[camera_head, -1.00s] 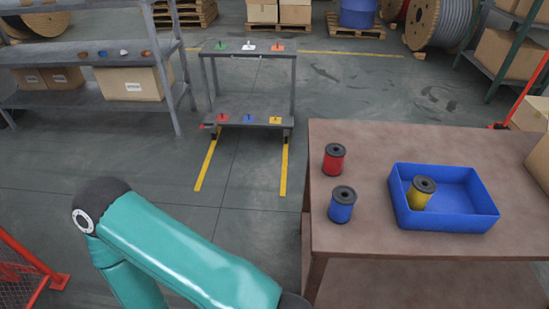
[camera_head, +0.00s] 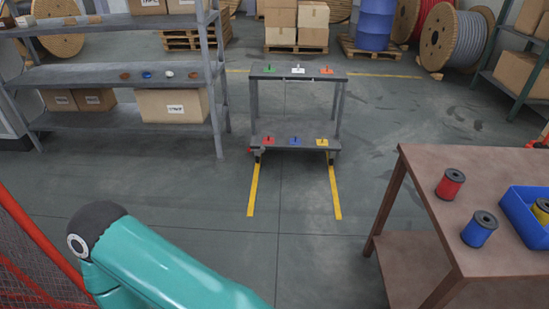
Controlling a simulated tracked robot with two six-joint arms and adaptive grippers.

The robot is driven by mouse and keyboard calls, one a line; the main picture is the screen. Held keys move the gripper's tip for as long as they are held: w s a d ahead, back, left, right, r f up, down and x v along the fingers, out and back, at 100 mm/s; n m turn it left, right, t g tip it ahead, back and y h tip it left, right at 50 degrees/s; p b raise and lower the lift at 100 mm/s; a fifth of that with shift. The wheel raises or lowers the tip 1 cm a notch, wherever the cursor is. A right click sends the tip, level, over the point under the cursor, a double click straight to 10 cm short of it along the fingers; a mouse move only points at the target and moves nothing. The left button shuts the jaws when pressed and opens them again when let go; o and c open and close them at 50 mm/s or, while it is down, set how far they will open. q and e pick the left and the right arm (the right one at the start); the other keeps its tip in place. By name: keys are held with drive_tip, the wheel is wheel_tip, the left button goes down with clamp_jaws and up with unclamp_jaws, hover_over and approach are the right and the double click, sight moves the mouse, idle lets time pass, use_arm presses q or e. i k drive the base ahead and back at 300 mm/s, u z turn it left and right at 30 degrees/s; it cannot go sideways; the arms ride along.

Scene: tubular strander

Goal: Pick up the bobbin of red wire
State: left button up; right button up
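The bobbin of red wire (camera_head: 451,184) stands upright on the brown table (camera_head: 415,165) at the right, near the table's left edge. It has black end flanges. A bobbin of blue wire (camera_head: 479,229) stands in front of it. A bobbin of yellow wire (camera_head: 541,210) is in the blue tray (camera_head: 515,205), cut by the right edge of the view. My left arm comes in at the lower left, well apart from the table. Neither of my grippers shows.
A grey rack (camera_head: 295,143) with coloured pegs stands in the middle, with yellow floor lines before it. A grey shelf (camera_head: 120,116) with boxes is at the left. Red mesh fencing (camera_head: 30,262) is at the lower left. The floor between rack and table is clear.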

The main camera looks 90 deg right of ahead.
sight(452, 180)
drive_tip(key=u, duration=0.35)
drive_tip(key=i, duration=0.5)
drive_tip(key=z, duration=2.1)
drive_tip(key=i, duration=0.2)
drive_tip(key=z, duration=2)
drive_tip(key=k, duration=0.6)
drive_tip(key=z, duration=0.3)
drive_tip(key=i, duration=1.65)
drive_tip(key=u, duration=0.35)
